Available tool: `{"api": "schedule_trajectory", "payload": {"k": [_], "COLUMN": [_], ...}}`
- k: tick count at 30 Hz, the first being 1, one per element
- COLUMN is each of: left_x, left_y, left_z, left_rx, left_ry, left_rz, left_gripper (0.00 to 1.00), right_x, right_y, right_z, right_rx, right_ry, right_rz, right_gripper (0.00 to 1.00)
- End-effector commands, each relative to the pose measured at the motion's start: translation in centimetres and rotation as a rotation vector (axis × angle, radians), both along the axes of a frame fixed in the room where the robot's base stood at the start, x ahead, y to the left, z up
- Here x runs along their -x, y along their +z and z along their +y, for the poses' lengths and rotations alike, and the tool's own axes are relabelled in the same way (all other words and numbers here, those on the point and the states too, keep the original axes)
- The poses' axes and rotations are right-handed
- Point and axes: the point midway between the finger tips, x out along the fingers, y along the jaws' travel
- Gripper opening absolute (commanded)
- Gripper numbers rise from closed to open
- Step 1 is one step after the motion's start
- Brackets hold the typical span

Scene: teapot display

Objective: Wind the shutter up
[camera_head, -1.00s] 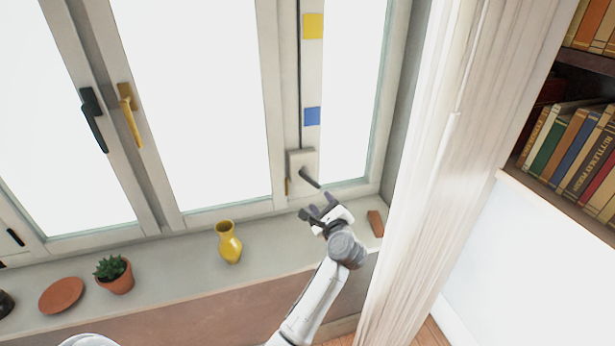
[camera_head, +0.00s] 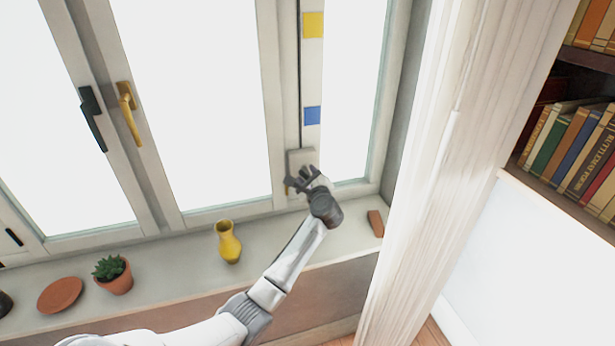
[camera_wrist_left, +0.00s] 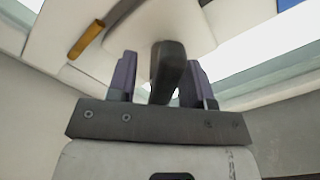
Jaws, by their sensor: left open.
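The shutter winder is a pale box (camera_head: 301,158) low on the window post, with a dark rod or strap running up the post above it. My left gripper (camera_head: 302,180) is right in front of the box and hides the crank in the head view. In the left wrist view the dark crank handle (camera_wrist_left: 167,70) stands between the two fingers of my open left gripper (camera_wrist_left: 160,78), with a visible gap on either side. The pale box (camera_wrist_left: 185,22) is behind it. My right gripper is not in view.
A yellow vase (camera_head: 229,243), a potted succulent (camera_head: 113,275) and a terracotta saucer (camera_head: 60,295) stand on the sill to the left. A brown block (camera_head: 375,223) lies to the right. A yellow square (camera_head: 313,25) and blue square (camera_head: 312,116) mark the post. A pale curtain (camera_head: 430,150) hangs right.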

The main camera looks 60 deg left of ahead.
Motion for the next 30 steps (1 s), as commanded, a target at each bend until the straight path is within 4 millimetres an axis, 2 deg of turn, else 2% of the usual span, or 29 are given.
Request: {"api": "schedule_trajectory", "payload": {"k": [13, 27, 30], "left_x": [-0.14, -0.13, -0.13], "left_y": [0.03, 0.01, 0.01], "left_z": [0.67, 0.65, 0.65], "left_rx": [0.001, 0.001, 0.001], "left_ry": [0.001, 0.001, 0.001], "left_rz": [0.0, 0.0, 0.0], "left_gripper": [0.46, 0.02, 0.0], "right_x": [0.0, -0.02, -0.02], "right_y": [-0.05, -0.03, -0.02], "right_z": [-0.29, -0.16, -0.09], "right_rx": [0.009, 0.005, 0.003], "right_ry": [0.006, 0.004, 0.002], "right_rz": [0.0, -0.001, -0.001], "right_gripper": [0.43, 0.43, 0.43]}}
